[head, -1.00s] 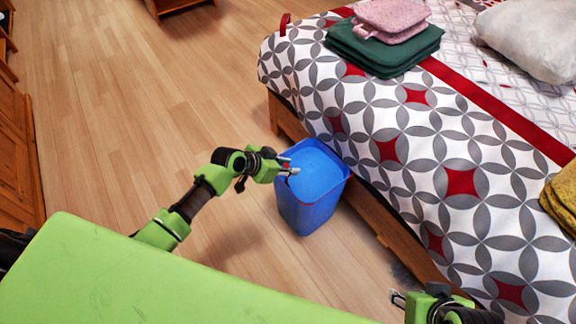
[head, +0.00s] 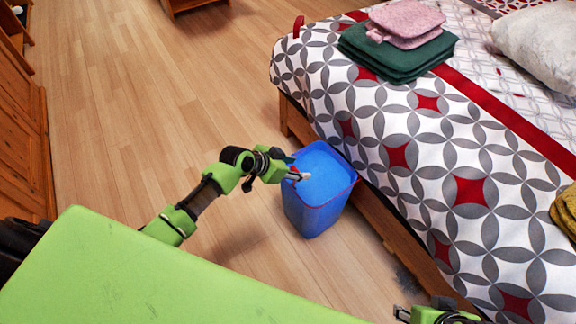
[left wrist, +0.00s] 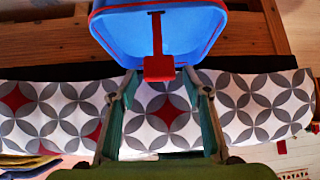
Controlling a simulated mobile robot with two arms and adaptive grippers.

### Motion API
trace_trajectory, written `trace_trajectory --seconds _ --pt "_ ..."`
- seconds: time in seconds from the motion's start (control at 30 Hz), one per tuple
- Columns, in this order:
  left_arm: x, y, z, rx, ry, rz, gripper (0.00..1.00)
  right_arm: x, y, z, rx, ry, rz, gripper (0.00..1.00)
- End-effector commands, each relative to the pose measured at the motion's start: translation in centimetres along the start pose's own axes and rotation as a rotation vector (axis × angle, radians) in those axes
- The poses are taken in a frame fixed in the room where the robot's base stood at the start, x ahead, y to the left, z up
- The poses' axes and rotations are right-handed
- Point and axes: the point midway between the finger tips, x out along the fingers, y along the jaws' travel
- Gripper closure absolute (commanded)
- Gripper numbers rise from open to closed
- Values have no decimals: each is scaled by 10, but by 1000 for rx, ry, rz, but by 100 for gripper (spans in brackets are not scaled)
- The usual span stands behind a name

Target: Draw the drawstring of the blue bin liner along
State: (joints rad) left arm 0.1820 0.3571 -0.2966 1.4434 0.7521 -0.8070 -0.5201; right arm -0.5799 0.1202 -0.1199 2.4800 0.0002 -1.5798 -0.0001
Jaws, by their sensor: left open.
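A blue bin (head: 312,215) with a blue liner (head: 326,180) stands on the floor against the bed. A thin red drawstring (head: 340,197) runs along its rim. In the left wrist view, a red strap (left wrist: 157,36) crosses the inside of the bin (left wrist: 108,32) and ends in a square red tab (left wrist: 158,68). My left gripper (head: 302,176) is at the bin's left rim. Its open fingers (left wrist: 160,76) stand on either side of the tab, with gaps between, not gripping it. My right gripper (head: 404,314) is at the bottom edge, mostly cut off.
The bed (head: 425,150), with a patterned cover, stands right of the bin. Folded green cloth (head: 395,58) and pink cloth (head: 405,20) lie on it, with a pillow (head: 540,45). Wooden floor (head: 170,100) is open to the left. A wooden cabinet (head: 25,140) stands at far left.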

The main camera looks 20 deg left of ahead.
Motion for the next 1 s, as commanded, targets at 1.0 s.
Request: trace_trajectory --seconds 1.0 --pt "-116 0 0 1 0 -1 56 0 0 0 0 -1 0 60"
